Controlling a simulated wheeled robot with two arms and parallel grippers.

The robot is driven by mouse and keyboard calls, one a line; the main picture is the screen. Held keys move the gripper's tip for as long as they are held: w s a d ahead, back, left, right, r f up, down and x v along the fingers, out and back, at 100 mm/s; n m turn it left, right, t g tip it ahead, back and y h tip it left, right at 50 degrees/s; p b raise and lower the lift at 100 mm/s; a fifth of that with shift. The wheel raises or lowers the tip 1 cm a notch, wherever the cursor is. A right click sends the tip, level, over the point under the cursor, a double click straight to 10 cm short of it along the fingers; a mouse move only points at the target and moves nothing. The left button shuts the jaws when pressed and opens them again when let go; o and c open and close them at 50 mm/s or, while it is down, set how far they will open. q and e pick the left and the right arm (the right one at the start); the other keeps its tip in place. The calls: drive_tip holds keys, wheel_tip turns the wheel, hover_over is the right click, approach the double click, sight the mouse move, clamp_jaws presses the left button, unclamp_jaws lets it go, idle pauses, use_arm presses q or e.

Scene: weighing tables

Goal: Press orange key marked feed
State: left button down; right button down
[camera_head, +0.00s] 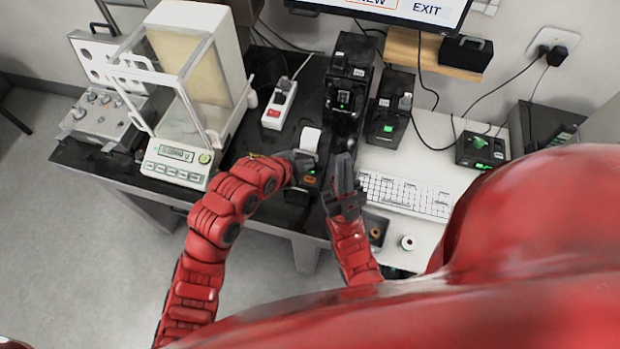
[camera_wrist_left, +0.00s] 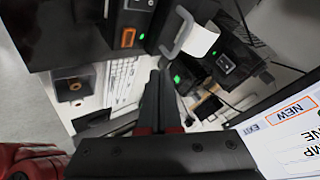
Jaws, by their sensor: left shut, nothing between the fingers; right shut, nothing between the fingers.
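The orange key (camera_head: 309,180) is on the front of a small black label printer, with a white paper roll (camera_head: 311,139) at its top. In the left wrist view an orange-framed key (camera_wrist_left: 128,38) shows at the upper left, and white paper (camera_wrist_left: 202,40) sticks out near it. Any lettering on the key is too small to read. My left gripper (camera_head: 303,163) is shut and empty, close beside the printer, partly hiding it. Its shut fingers (camera_wrist_left: 160,75) show apart from the key in the left wrist view. My right gripper (camera_head: 343,160) is shut and empty, just right of the printer.
A glass-sided balance (camera_head: 175,163) stands left on the black table. A power strip (camera_head: 279,103) lies behind the printer. A white keyboard (camera_head: 405,194) is to the right, and black devices (camera_head: 345,90) stand behind. A monitor (camera_head: 400,10) is at the top.

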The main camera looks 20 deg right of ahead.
use_arm(q)
wheel_tip(320, 180, down, 4)
drive_tip(key=shift+f+b, duration=0.25)
drive_tip(key=shift+b, duration=0.95)
drive_tip(key=shift+f+b, duration=0.4)
drive_tip(key=shift+r, duration=0.1)
idle(0.5)
drive_tip(key=shift+f+b, duration=0.45)
drive_tip(key=shift+b, duration=0.3)
